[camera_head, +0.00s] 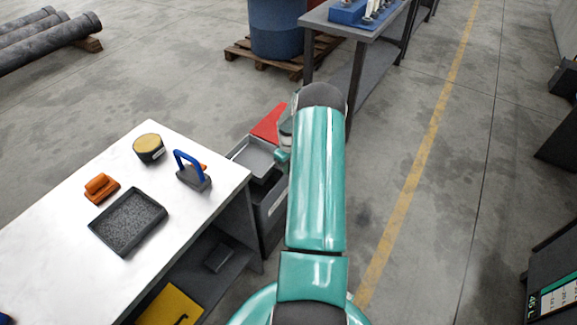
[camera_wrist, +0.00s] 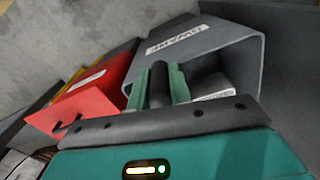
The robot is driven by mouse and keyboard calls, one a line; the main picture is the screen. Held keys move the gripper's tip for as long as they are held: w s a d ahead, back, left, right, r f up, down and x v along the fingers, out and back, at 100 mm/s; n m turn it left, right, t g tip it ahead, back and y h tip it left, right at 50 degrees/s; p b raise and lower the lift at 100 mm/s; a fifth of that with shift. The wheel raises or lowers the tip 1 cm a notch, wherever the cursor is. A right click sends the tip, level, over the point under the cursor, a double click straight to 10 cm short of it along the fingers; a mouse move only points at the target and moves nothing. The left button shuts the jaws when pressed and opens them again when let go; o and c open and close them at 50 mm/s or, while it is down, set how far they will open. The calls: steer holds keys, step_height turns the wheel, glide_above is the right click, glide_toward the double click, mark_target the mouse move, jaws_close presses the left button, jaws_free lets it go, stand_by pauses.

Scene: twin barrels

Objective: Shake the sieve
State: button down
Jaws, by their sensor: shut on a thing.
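In the head view a round, dark-sided thing with a tan top (camera_head: 149,148) sits on the white table; it may be the sieve, but I cannot tell for sure. A flat dark tray with a speckled grey inside (camera_head: 129,222) lies nearer on the same table. My gripper is mostly hidden behind my arm in the head view. In the wrist view my gripper (camera_wrist: 163,82) has its green fingers shut on a dark, rounded piece (camera_wrist: 158,88). The rest of that piece is hidden. The gripper is in front of a grey labelled bin (camera_wrist: 215,42).
A red bin (camera_wrist: 88,98) stands left of the grey one. On the white table (camera_head: 60,235) are a blue-handled block (camera_head: 194,176) and an orange block (camera_head: 101,188). A workbench (camera_head: 345,22) and blue barrel (camera_head: 276,28) stand behind.

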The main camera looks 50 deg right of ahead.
steer(key=a, duration=0.6)
steer(key=shift+s+a, duration=0.25)
steer(key=c, duration=1.3)
jaws_free()
steer(key=shift+a+r, duration=0.1)
steer(key=shift+a, duration=0.05)
step_height(320, 180, up, 14)
